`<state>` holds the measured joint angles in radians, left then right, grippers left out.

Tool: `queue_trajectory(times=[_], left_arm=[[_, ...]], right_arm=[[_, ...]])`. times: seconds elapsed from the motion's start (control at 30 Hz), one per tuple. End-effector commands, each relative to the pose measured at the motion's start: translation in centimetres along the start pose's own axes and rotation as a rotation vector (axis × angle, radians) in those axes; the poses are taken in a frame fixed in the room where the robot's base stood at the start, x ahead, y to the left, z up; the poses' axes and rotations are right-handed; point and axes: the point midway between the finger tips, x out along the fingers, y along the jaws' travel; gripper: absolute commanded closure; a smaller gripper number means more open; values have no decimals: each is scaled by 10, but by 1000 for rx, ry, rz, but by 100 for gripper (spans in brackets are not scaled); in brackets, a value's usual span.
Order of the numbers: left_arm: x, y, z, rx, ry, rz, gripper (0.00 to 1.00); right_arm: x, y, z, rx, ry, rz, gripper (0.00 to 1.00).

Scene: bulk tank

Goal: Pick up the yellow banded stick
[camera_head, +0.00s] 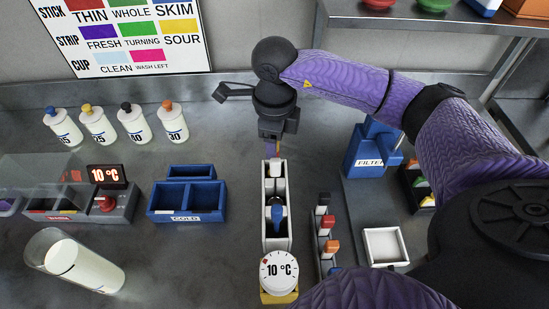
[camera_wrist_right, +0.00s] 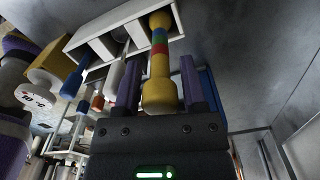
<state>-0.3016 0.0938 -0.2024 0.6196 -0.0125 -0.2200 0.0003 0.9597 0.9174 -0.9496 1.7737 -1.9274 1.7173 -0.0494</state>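The yellow banded stick (camera_wrist_right: 159,65) shows in the right wrist view, with red, green and blue bands and a rounded yellow knob close to my gripper. Its far end meets the white rack (camera_wrist_right: 108,28), which also shows in the head view (camera_head: 264,232). My right gripper (camera_wrist_right: 162,70) points down over the rack's far end in the head view (camera_head: 273,150). Its purple fingers are on either side of the stick, with narrow gaps visible, so it looks open around it. The stick is mostly hidden in the head view. My left gripper is out of view.
The rack also holds a white-topped stick (camera_head: 276,168) and a blue-topped stick (camera_head: 277,214). A 10 °C dial (camera_head: 279,271) stands at its near end. A rack of coloured-top sticks and a blue filter box (camera_head: 366,155) are right. A blue cold box (camera_head: 186,213) is left.

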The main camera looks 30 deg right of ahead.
Motion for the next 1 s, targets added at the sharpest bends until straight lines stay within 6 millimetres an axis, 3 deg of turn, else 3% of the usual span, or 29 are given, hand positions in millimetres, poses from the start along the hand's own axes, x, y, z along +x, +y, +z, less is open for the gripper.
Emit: queue_trajectory(times=[0.03, 0.23, 0.73, 1.0], left_arm=[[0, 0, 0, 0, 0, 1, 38], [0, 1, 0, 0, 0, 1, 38], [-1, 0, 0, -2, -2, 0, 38], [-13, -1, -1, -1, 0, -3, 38]], right_arm=[[0, 0, 0, 0, 0, 0, 60], [0, 0, 0, 0, 0, 0, 100], [-6, 0, 0, 0, -2, -1, 100], [-74, 0, 1, 0, -4, -4, 100]])
